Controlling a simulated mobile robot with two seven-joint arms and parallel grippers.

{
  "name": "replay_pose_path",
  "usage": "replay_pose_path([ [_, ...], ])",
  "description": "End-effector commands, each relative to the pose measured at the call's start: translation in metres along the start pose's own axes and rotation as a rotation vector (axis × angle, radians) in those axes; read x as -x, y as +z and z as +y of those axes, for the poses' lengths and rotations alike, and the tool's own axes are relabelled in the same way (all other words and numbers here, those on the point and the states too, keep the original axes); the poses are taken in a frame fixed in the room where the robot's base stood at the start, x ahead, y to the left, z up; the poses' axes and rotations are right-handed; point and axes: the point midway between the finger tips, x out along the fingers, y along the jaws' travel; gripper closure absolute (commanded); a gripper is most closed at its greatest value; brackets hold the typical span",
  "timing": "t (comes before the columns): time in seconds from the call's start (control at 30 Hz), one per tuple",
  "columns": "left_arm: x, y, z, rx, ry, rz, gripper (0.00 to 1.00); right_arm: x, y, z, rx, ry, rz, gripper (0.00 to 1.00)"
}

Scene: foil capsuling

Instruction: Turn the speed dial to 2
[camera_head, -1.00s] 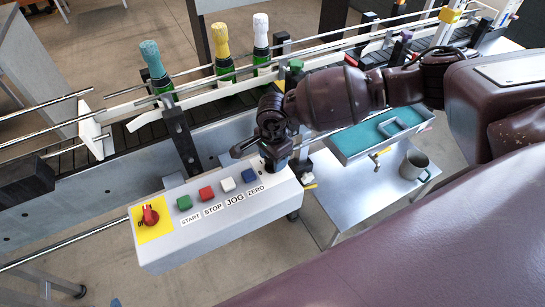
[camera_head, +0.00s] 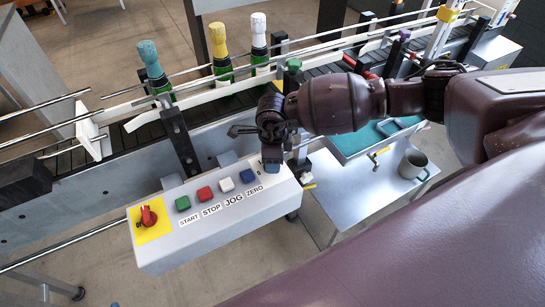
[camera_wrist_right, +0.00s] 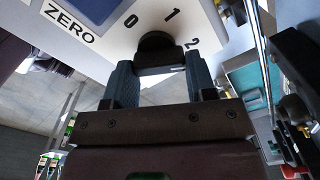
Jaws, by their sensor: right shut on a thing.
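The speed dial (camera_wrist_right: 157,46) is a dark round knob on the sloped white panel, with the printed numbers 0, 1 and 2 around it in the right wrist view. My right gripper (camera_wrist_right: 160,78) has one dark finger on each side of the dial and is shut on it. In the head view my right gripper (camera_head: 272,165) is at the right end of the control box (camera_head: 215,224) and hides the dial. The dial's pointer mark cannot be made out. My left gripper is not in view.
The box also has a green button (camera_head: 182,203), a red one (camera_head: 205,193), a white one (camera_head: 226,184), a blue one (camera_head: 247,175) and a red rotary switch (camera_head: 148,216). Bottles stand on the conveyor behind. A mug (camera_head: 412,165) stands on the side table (camera_head: 355,200).

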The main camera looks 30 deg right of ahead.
Motion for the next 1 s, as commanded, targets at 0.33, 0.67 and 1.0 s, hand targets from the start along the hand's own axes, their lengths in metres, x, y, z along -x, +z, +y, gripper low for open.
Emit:
replay_pose_path([
  [0.33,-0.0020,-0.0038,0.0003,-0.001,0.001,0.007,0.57,0.0006,-0.0003,-0.0004,-0.028,-0.001,0.001,0.73],
  [0.67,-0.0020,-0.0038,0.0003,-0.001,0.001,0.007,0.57,0.0006,-0.0002,-0.0004,-0.027,-0.001,0.001,0.32],
  [1.0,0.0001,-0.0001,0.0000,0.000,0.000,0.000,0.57,0.0010,0.0000,-0.0001,-0.026,-0.001,0.000,0.23],
])
